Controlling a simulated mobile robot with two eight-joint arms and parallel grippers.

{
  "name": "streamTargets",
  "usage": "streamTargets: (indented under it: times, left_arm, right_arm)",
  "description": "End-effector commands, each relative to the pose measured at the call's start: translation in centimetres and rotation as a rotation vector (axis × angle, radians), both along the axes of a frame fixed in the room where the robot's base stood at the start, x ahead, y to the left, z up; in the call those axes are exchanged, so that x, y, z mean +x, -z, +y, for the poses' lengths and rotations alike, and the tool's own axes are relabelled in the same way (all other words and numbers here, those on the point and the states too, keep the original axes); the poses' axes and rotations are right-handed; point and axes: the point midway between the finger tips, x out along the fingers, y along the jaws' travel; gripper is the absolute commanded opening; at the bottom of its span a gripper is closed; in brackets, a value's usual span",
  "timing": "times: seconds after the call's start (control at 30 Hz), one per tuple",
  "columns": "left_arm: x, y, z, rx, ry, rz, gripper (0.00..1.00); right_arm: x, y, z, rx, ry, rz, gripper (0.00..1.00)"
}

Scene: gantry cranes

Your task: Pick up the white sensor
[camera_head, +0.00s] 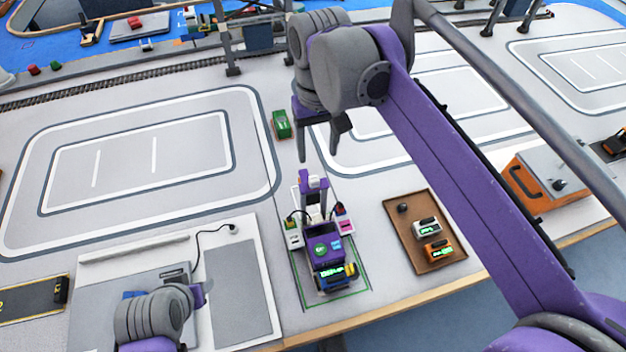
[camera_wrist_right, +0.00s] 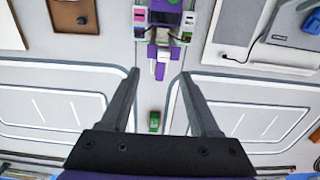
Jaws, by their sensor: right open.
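A white sensor with a lit display (camera_head: 426,227) lies in the brown tray (camera_head: 401,226), right of the purple machine. An orange device (camera_head: 437,250) of similar shape lies just in front of it. My right gripper (camera_head: 319,146) is open and empty above the table, behind the purple machine and well to the left of the tray. In the right wrist view its two fingers (camera_wrist_right: 159,74) are spread apart, and only part of the tray (camera_wrist_right: 61,14) shows, without the white sensor. My left gripper (camera_head: 203,292) is low at the left, mostly hidden behind its wrist.
The purple machine (camera_head: 322,243) stands upright between white and pink units; it also shows in the right wrist view (camera_wrist_right: 164,34). A green block (camera_head: 281,124) lies behind it. An orange-sided box (camera_head: 533,187) stands right of my right arm. The outlined table area at left is clear.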

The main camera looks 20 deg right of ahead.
Motion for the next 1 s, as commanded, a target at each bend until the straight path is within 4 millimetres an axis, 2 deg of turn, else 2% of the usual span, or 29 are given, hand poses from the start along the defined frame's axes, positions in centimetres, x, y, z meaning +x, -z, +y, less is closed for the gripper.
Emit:
streamTargets:
  times: [0.1, 0.37, 0.63, 0.93, 0.97, 1.0]
  left_arm:
    - [-0.1, 0.3, 0.0, 0.000, 0.000, 0.002, 0.50]
    - [-0.1, 0.4, 0.0, 0.000, 0.000, 0.002, 0.50]
    - [-0.1, 0.6, 0.0, 0.000, 0.000, 0.003, 0.50]
    - [-0.1, 0.6, 0.0, 0.000, 0.000, 0.003, 0.50]
    - [-0.1, 0.6, 0.0, 0.000, 0.000, 0.003, 0.50]
    - [-0.1, 0.6, 0.0, 0.000, 0.000, 0.003, 0.50]
  right_arm:
    - [0.0, 2.1, 0.0, 0.000, 0.000, -0.001, 0.62]
    - [0.1, 4.2, 0.2, 0.000, 0.000, -0.002, 0.62]
    - [0.4, 8.0, 0.8, 0.000, 0.000, -0.002, 0.62]
    - [0.4, 8.7, 0.8, 0.000, 0.000, -0.003, 0.62]
    - [0.4, 8.7, 0.8, 0.000, 0.000, -0.003, 0.61]
    - [0.4, 8.7, 0.8, 0.000, 0.000, -0.003, 0.54]
